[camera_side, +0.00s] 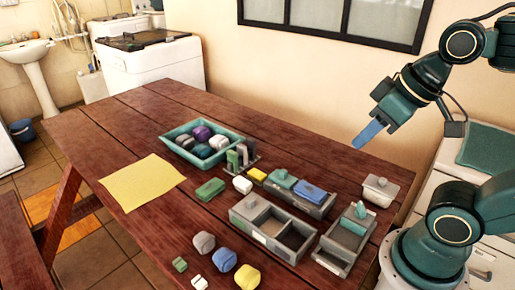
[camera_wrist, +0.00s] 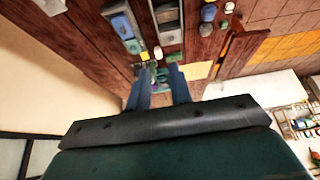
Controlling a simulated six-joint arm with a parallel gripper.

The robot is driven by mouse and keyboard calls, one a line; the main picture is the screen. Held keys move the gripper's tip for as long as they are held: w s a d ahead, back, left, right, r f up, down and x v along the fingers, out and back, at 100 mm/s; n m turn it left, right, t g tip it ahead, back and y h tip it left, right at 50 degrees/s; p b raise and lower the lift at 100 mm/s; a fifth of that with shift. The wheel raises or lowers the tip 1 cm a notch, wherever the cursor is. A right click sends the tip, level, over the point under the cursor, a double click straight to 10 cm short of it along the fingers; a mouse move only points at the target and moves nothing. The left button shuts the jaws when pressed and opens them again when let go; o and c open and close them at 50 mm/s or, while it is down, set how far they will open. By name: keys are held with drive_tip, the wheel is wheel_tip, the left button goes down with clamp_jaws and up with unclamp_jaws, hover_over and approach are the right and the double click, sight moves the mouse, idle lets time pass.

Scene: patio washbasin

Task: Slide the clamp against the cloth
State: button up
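The cloth (camera_side: 142,182) is a flat yellow sheet on the left part of the wooden table; it also shows in the wrist view (camera_wrist: 197,71). I cannot tell surely which object is the clamp. A green block (camera_side: 210,189) lies just right of the cloth, apart from it. A small stand with upright grey and green pieces (camera_side: 240,157) is beside the tray. My gripper (camera_side: 369,134) is raised well above the table's right side, away from the cloth. Its two blue fingers (camera_wrist: 160,88) are apart with nothing held between them.
A teal tray (camera_side: 179,153) holds several rounded items. Grey open boxes (camera_side: 275,229), a compartment holder (camera_side: 318,209) and a lidded pot (camera_side: 381,187) crowd the right. Loose blue (camera_side: 224,259) and yellow (camera_side: 247,277) blocks lie at the front. The wood around the cloth's left is clear.

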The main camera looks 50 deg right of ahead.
drive_tip(key=shift+w+r, duration=0.15)
drive_tip(key=shift+w, duration=0.1)
drive_tip(key=c, duration=0.4)
drive_tip(key=shift+w+d+r, duration=0.15)
drive_tip(key=shift+w, duration=0.2)
clamp_jaws()
drive_tip(key=w+d+g, duration=0.2)
drive_tip(key=w+d, duration=0.1)
drive_tip(key=w, duration=0.8)
drive_tip(key=w+d+g, duration=0.2)
drive_tip(key=w+d, duration=0.1)
drive_tip(key=w, duration=0.7)
drive_tip(key=w+d+f+g, duration=0.2)
drive_tip(key=w+d+f, duration=0.1)
drive_tip(key=w+f, duration=0.4)
drive_tip(key=w+d+f+g, duration=0.2)
drive_tip(key=w+d+f, duration=0.2)
drive_tip(key=f, duration=1)
drive_tip(key=w, duration=0.3)
drive_tip(key=shift+d, duration=0.1)
